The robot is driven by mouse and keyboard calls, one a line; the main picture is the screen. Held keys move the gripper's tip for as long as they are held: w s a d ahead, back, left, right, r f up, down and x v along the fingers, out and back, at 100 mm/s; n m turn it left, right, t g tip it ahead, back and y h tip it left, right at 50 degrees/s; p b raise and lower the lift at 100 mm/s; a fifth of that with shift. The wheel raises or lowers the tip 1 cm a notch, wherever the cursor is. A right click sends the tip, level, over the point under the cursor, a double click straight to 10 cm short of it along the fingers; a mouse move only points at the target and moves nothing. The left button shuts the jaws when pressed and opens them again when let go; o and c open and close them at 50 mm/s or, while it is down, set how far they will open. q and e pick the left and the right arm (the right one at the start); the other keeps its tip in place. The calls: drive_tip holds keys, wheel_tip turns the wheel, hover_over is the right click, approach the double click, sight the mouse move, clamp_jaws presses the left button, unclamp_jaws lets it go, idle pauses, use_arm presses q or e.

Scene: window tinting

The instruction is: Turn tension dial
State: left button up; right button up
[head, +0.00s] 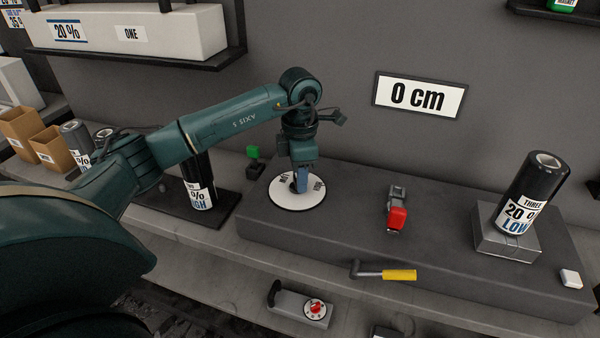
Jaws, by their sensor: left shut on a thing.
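The tension dial (283,197) is a round white disc with dark lettering, lying flat on the left part of the dark machine block (350,228). My left gripper (301,186) points straight down over the middle of the disc and is shut on the dial's knob, which it mostly hides. Part of the lettering shows on each side of the fingers. My left arm reaches in from the left above the bench. My right gripper is not in view.
A black roll (531,195) stands on a metal block at right. A "0 cm" sign (418,97) hangs behind. Another roll (198,184) stands left.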

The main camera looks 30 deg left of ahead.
use_arm(q)
drive_tip(key=shift+c, duration=0.7)
drive_tip(key=shift+n, duration=0.3)
drive_tip(key=shift+w+a+n, duration=0.1)
drive_tip(key=shift+n, duration=2.5)
drive_tip(key=o, duration=1)
wheel_tip(320, 180, up, 13)
drive_tip(key=shift+r, duration=0.1)
